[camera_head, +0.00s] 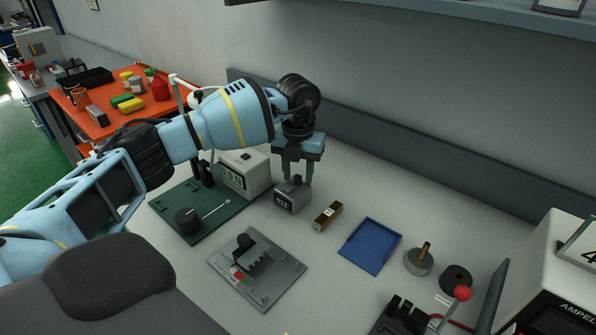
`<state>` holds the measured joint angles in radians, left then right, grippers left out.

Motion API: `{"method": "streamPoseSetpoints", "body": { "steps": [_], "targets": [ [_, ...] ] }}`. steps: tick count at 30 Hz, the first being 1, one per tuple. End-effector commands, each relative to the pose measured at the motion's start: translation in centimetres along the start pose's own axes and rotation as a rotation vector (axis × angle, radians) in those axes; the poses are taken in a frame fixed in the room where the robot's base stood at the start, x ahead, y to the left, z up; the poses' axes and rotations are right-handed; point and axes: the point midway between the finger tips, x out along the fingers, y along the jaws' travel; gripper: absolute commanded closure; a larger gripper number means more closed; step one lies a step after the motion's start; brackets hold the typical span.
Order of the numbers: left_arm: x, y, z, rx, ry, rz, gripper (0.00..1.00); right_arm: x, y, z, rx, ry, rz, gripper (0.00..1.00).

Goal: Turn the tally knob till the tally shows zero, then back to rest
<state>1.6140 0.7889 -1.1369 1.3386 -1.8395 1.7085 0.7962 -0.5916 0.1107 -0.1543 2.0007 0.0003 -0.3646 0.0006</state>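The tally (291,200) is a small grey box on the bench with a dark display that seems to read 012. My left gripper (297,181) points down right over it, with its two fingers apart at the top of the box and a gap showing between them. The tally knob is small and mostly hidden at the fingertips, so I cannot tell whether the fingers touch it. My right gripper is not in view.
A grey fixture plate (262,290), a brass-coloured block (327,216), a blue tray (370,246) and a round weight with a peg (419,262) lie nearby.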

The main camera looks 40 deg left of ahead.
Motion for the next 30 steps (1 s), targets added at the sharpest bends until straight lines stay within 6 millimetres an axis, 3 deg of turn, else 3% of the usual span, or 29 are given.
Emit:
{"method": "streamPoseSetpoints", "body": {
  "steps": [4,13,23,30],
  "targets": [
    [0.00,0.00,0.00,0.000,0.000,0.000,0.62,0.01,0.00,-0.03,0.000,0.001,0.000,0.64],
    [-0.02,-0.01,0.00,0.000,0.000,0.000,1.00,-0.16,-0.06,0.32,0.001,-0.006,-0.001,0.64],
    [-0.09,-0.01,0.00,0.038,0.000,0.000,1.00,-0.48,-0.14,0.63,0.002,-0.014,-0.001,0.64],
    [-0.13,-0.03,0.00,0.177,-0.001,0.000,1.00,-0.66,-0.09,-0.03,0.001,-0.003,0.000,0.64]
  ]
}}
